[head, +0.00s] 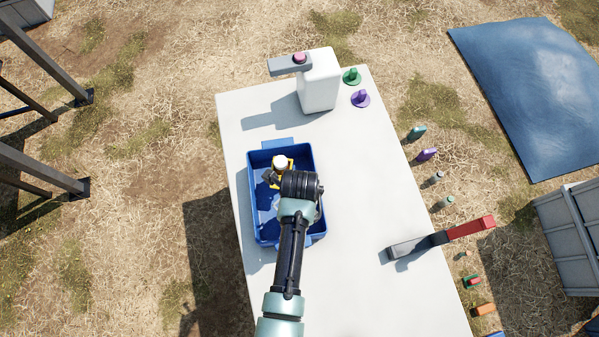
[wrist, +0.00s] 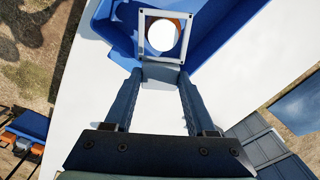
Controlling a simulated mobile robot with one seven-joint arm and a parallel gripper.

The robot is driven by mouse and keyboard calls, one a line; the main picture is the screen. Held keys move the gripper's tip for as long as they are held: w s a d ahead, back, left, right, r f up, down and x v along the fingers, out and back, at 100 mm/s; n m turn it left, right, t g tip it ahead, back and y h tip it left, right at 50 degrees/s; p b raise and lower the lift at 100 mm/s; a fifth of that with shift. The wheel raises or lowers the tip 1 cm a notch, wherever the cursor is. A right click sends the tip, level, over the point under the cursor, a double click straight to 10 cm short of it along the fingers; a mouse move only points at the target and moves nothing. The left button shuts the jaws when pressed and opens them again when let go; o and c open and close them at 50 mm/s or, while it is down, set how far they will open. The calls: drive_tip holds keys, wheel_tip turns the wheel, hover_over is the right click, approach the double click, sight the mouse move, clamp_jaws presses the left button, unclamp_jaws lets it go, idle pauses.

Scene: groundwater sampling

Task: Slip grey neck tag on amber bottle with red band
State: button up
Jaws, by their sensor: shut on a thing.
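My gripper (wrist: 159,74) is shut on the near edge of the grey neck tag (wrist: 146,50), a square frame with a wide opening. In the wrist view, the bottle's round white cap (wrist: 162,35) shows inside that opening, with a little amber beside it. I cannot tell whether the tag is around the neck or still above the cap. In the head view, the white cap (head: 281,161) stands in the blue crate (head: 252,205), with yellow-amber beside it. My wrist hides part of the crate, and no red band is visible.
The crate is on a white table (head: 355,200). A white block with a grey arm and pink knob (head: 320,85) stands at the back. Green (head: 351,76) and purple (head: 361,98) pieces sit beside it. A grey-and-red bar (head: 440,237) overhangs the right edge.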

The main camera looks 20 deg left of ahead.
drive_tip(key=shift+f, duration=0.15)
drive_tip(key=shift+f+b, duration=1.2)
drive_tip(key=shift+f, duration=0.45)
drive_tip(key=o, duration=1.1)
drive_tip(key=shift+c, duration=0.2)
wheel_tip(320, 180, up, 13)
drive_tip(key=b, duration=0.1)
drive_tip(key=shift+f, duration=0.1)
